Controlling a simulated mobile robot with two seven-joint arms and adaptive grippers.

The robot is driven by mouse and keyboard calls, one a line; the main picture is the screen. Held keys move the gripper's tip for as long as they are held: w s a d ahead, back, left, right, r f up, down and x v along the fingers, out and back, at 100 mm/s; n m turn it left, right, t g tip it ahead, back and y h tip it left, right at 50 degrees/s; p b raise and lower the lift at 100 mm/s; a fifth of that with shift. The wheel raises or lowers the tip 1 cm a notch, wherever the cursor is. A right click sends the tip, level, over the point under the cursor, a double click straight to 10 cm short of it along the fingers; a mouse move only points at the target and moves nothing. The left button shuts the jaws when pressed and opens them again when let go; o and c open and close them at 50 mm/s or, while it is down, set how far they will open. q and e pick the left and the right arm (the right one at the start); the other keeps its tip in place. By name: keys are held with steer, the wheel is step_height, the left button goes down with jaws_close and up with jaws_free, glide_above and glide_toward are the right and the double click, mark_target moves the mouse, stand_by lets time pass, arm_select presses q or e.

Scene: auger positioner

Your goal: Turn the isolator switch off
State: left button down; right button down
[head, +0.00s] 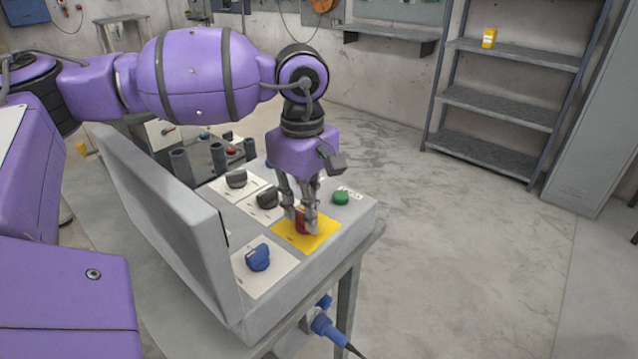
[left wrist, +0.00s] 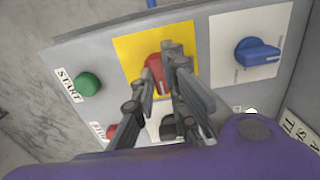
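The isolator switch appears to be the red rotary knob (head: 302,224) on a yellow plate (head: 322,236) on the sloped grey control panel. In the left wrist view, the red knob (left wrist: 154,66) sits between my fingers on the yellow plate (left wrist: 126,50). My left gripper (head: 301,220) points down onto the knob, one finger on each side. The fingers are close together and look shut on its handle, hiding part of it. It also shows in the left wrist view (left wrist: 160,70). The switch's position marks are not readable. My right gripper is not in view.
A blue knob (head: 258,257), black knobs (head: 267,198) and a green START button (head: 341,197) share the panel. An open grey lid (head: 165,215) stands along its left side. A blue plug (head: 326,327) hangs below the front edge. The floor to the right is clear.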

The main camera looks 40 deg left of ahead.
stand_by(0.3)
arm_select(q)
steer(key=n+p, duration=0.1)
steer(key=n, duration=0.3)
steer(key=shift+n, duration=0.4)
steer(key=n, duration=0.3)
steer(key=shift+n, duration=0.3)
steer(key=n+p, duration=0.1)
steer(key=n, duration=0.4)
steer(key=shift+n+p, duration=0.35)
steer(key=shift+n, duration=1.85)
steer(key=c, duration=1.8)
jaws_free()
